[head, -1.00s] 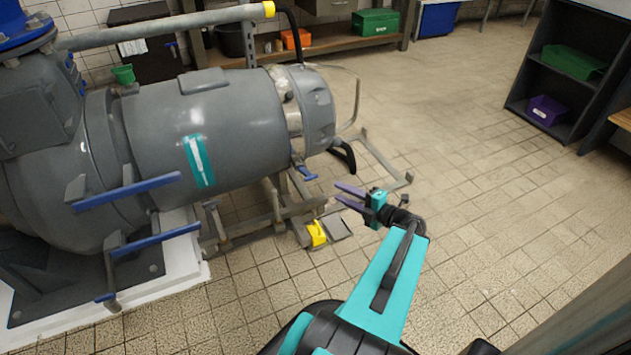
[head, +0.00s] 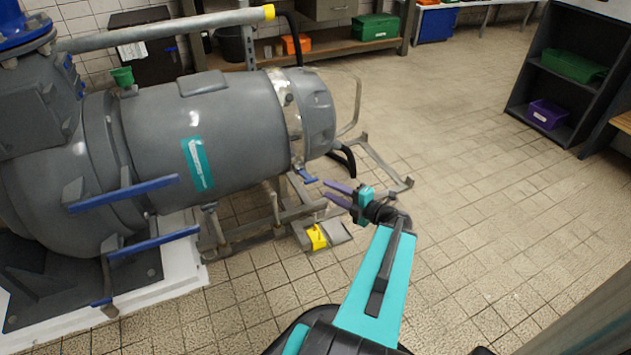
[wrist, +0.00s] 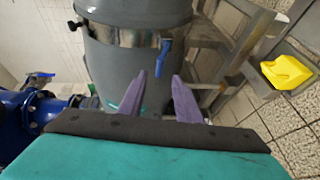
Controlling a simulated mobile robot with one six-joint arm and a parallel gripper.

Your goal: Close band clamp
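The band clamp (head: 292,122) is a shiny metal strap around the right end of the large grey motor (head: 230,120). Its blue lever (head: 308,177) sticks out from the strap's lower side. In the wrist view the strap (wrist: 125,37) crosses the grey body, and the lever (wrist: 164,58) hangs down from it, standing off the motor. My gripper (head: 327,190) is open and empty, with its purple fingers pointing at the lever from the right. In the wrist view the fingertips (wrist: 158,75) are spread just below the lever, apart from it. The strap's far side is hidden.
Grey frame rails (head: 365,160) and a black curved hose (head: 345,158) lie just beyond my gripper. A yellow piece (head: 316,237) sits on the frame below. Open tiled floor (head: 480,210) lies to the right, with a dark shelf (head: 570,75) behind.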

